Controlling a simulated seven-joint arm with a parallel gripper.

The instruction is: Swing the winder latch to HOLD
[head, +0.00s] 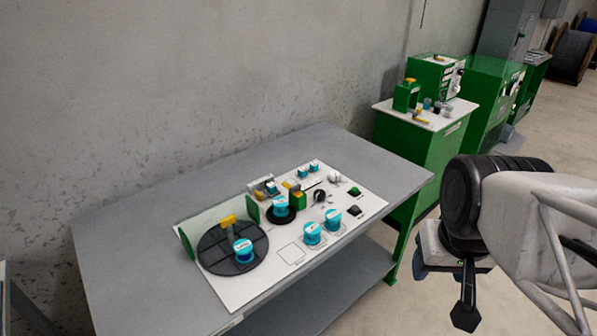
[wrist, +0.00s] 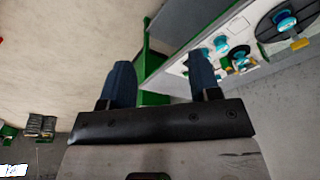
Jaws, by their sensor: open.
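A white panel (head: 262,287) lies on the grey bench, carrying a large dark disc (head: 218,262) between green side plates. A yellow-topped grey piece (head: 228,222) stands over the disc. A smaller dark disc with a blue spool (head: 281,206) sits beside a green and yellow block (head: 296,196). A black knob (head: 319,196) and a pale knob (head: 334,177) are to its right. Which part is the winder latch, and its HOLD mark, are too small to tell. My gripper (head: 443,296) is open and empty, right of the bench and apart from it; its fingers show in the wrist view (wrist: 161,72).
Several blue spools, one on the large disc (head: 243,250), stand on the panel. A green cabinet (head: 420,150) with a white top is behind the bench's right end. A concrete wall (head: 150,90) runs along the back. Bare bench top (head: 130,240) lies left of the panel.

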